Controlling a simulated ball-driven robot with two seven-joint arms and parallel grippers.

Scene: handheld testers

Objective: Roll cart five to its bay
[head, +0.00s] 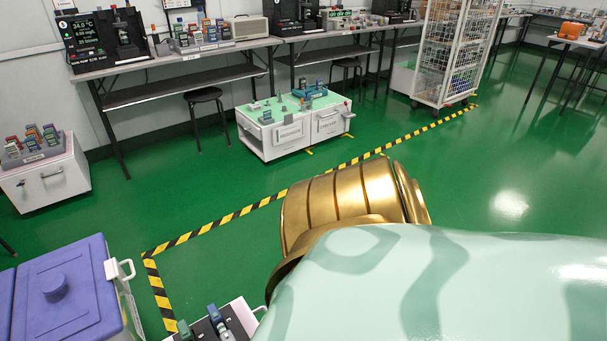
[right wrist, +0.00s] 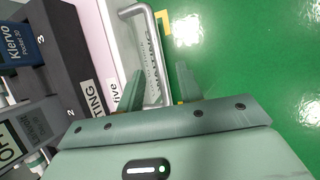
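A cart with a dark tester rack on top, cart five by its partly hidden label ending in "ive", shows at the bottom of the head view (head: 242,311), mostly behind my arm. In the right wrist view its pale end panel (right wrist: 96,22) carries a grey metal bar handle (right wrist: 153,50). My right gripper (right wrist: 157,84) has one finger on each side of this handle; it looks open, with a gap beside the bar. In the head view my right gripper is hidden by my arm. My left gripper is not in view. I cannot tell which floor spot is the bay.
A purple lidded bin (head: 70,290) stands close left of the cart. Yellow-black floor tape (head: 217,222) runs diagonally ahead. A white cart with a green top (head: 290,130) stands beyond it near yellow corner marks, another cart (head: 45,180) far left, a wire cage trolley (head: 455,50) behind. Open green floor lies right.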

